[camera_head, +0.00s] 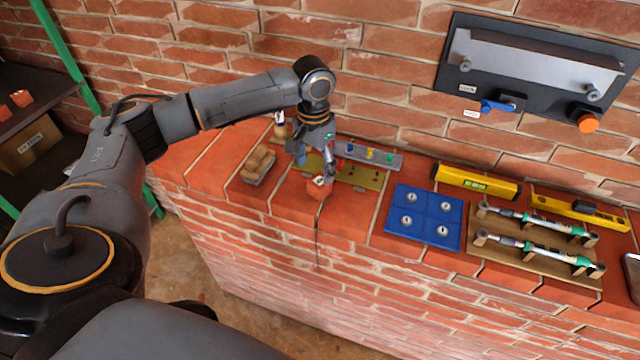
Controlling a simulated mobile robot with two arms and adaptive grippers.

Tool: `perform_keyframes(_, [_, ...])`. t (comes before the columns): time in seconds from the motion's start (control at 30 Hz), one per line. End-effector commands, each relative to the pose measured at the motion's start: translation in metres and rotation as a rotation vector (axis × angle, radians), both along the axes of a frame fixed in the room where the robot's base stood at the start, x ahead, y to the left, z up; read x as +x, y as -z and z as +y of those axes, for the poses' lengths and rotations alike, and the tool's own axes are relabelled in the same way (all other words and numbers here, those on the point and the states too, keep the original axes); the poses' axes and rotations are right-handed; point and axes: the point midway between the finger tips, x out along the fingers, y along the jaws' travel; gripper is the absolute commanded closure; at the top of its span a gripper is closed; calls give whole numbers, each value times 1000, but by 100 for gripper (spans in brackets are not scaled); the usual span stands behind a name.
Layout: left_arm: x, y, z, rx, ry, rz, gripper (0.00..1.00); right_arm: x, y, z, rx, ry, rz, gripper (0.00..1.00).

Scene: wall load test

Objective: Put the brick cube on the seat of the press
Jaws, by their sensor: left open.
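A reddish brick cube (319,189) with a pale mark on top sits near the front edge of the brick wall top. My left gripper (316,168) is open and points down right at the cube, with its fingers at the cube's upper part. I cannot tell whether they touch it. A yellow plate (367,177) lies behind the cube, partly hidden by my gripper. I cannot make out which part here is the press or its seat. My right gripper is not in view.
A blue tray (433,231) with several round pieces lies right of the cube. Beyond it are a wooden rack (510,262) with two wrenches and a yellow level (475,182). A tan block (259,163) stands left. A dark panel (535,75) hangs on the back wall.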

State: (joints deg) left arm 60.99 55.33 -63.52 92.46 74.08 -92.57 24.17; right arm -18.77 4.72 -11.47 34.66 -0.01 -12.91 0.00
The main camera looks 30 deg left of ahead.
Motion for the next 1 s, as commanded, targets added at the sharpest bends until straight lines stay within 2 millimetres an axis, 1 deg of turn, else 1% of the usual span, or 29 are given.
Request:
perform_keyframes(0.07, [-1, 6, 0, 1, 1, 2, 31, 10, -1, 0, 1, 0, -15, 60])
perform_keyframes(0.2, [1, 14, -3, -1, 2, 2, 31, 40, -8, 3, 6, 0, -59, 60])
perform_keyframes(0.3, [4, 28, -7, 0, 2, 3, 31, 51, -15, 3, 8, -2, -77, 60])
perform_keyframes(0.37, [7, 37, -10, 1, 2, 3, 31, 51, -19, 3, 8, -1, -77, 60])
perform_keyframes(0.4, [6, 44, -9, 2, 1, 4, 31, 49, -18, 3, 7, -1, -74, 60])
perform_keyframes(0.5, [6, 55, -9, 1, 1, 2, 31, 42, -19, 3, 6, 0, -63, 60])
perform_keyframes(0.7, [6, 60, -9, 0, 3, -1, 31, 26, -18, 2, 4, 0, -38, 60])
perform_keyframes(0.77, [6, 60, -9, 0, 3, 0, 31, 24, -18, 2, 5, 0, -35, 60])
perform_keyframes(0.8, [6, 60, -9, 1, 3, 0, 33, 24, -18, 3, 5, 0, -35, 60])
perform_keyframes(0.97, [6, 60, -9, 1, 2, 0, 66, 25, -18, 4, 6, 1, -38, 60])
perform_keyframes(1.0, [6, 60, -9, 1, 2, 0, 74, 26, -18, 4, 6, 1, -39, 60])
